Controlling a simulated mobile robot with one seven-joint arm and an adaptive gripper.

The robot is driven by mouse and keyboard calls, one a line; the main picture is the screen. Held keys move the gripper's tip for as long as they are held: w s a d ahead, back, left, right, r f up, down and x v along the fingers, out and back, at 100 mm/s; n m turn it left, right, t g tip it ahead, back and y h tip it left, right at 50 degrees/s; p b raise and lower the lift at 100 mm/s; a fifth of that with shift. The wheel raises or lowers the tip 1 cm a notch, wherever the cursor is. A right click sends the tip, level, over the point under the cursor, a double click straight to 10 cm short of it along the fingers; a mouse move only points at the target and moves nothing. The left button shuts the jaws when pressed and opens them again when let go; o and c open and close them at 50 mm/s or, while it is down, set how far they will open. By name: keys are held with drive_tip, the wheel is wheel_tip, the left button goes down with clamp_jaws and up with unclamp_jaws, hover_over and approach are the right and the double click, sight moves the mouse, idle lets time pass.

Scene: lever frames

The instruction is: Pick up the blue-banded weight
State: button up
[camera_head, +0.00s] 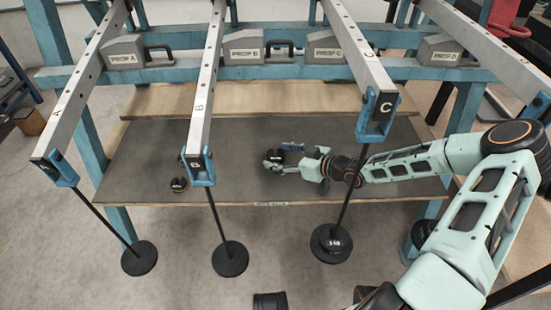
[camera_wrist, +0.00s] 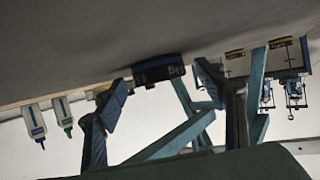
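The blue-banded weight (camera_wrist: 158,72) is a short dark cylinder with a dark blue band and pale markings, standing on the grey shelf. In the wrist view, which is upside down, it sits between the fingertips of my gripper (camera_wrist: 163,82), with a gap on each side. My gripper is open. In the head view my gripper (camera_head: 284,162) is low over the shelf, its fingers around a dark weight (camera_head: 274,156) that they partly hide; the band's colour is hard to make out there.
A small orange-banded weight (camera_head: 179,184) stands on the shelf (camera_head: 235,185) to the left. Levers A (camera_head: 80,100), B (camera_head: 205,90) and C (camera_head: 360,60) pass overhead, with rods and black discs hanging in front of the shelf. Lever C's rod hangs close by my forearm.

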sight(280, 157)
drive_tip(key=c, duration=1.4)
drive_tip(key=shift+r+p, duration=3.6)
drive_tip(key=shift+r, duration=3)
